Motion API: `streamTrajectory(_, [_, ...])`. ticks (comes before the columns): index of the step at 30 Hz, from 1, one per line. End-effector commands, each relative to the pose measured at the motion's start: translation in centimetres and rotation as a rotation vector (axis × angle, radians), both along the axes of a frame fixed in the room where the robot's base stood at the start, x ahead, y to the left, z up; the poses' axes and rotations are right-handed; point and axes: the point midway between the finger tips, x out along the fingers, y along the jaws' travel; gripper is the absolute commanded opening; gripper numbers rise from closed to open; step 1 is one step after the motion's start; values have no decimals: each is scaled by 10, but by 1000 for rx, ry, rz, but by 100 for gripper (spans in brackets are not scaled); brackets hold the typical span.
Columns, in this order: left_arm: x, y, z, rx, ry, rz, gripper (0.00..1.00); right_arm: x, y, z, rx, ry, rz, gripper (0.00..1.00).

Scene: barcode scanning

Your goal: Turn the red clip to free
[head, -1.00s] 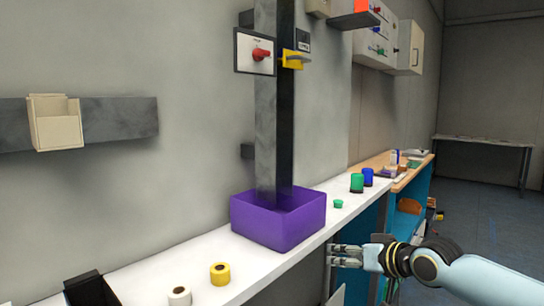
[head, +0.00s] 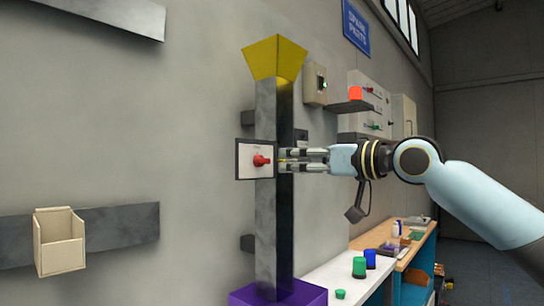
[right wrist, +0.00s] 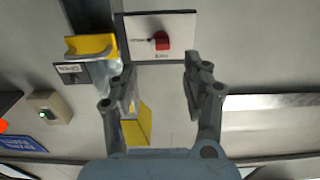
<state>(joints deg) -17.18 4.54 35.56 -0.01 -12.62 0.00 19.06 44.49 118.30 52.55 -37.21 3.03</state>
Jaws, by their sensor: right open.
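The red clip (head: 261,160) sits on a white, dark-edged plate (head: 245,170) on the grey post (head: 266,220). It also shows in the right wrist view (right wrist: 162,40), ahead of and between my fingers; the plate's small lettering is too small to read surely. My right gripper (head: 284,160) is at the post, just right of the clip, its fingers pointing left. In the right wrist view my right gripper (right wrist: 158,72) is open, with nothing between its fingertips; the clip looks apart from them. My left gripper is not in view.
A yellow bracket (right wrist: 90,46) and a small label plate (right wrist: 72,73) are close to one finger. A yellow funnel-like top (head: 277,58) caps the post, and a purple bin (head: 285,293) is at its foot. A beige holder (head: 60,242) is at left.

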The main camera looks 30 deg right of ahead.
Motion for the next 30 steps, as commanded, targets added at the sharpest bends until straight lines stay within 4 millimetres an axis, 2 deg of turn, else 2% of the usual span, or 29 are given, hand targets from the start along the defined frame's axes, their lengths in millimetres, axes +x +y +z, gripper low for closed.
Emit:
streamTrajectory(6, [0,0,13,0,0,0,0,33,15,3,8,0,2,49])
streamTrajectory(12, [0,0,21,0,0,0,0,57,25,2,4,2,2,49])
streamTrajectory(17, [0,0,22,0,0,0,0,65,28,0,0,2,2,49])
streamTrajectory(24, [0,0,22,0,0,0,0,65,28,-1,-1,2,2,49])
streamTrajectory(25, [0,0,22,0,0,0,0,65,28,-1,-1,2,2,48])
streamTrajectory(30, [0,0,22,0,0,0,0,65,28,-1,-1,2,2,25])
